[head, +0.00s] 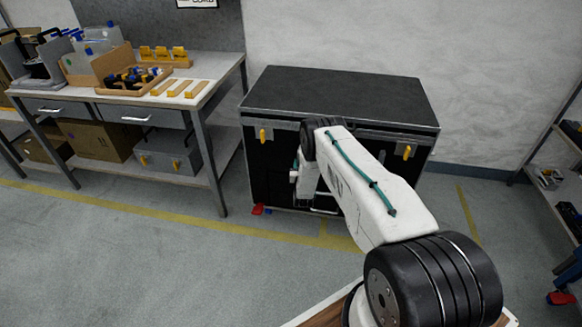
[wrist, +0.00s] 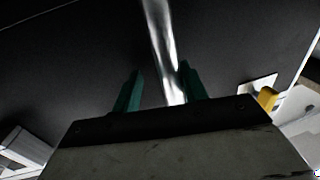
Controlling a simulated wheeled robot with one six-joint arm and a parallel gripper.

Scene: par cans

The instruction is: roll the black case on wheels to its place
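The black case (head: 335,97) stands upright against the back wall in the head view. It has a flat dark lid, yellow latches (head: 263,135) and a red caster (head: 258,210) at its lower left. My arm hides much of its front. My gripper (wrist: 160,68) is low at the case's front; in the head view it is mostly hidden. In the wrist view its two green fingers stand apart on either side of a silver handle bar (wrist: 160,35). The bar lies close to the right finger, with a gap to the left finger. Whether it touches is unclear.
A workbench (head: 215,68) with trays and boxes stands left of the case. A shelf (head: 555,180) stands at the right edge, with a red caster near the floor. Yellow lines (head: 160,218) mark the grey floor, which is clear in front of the bench.

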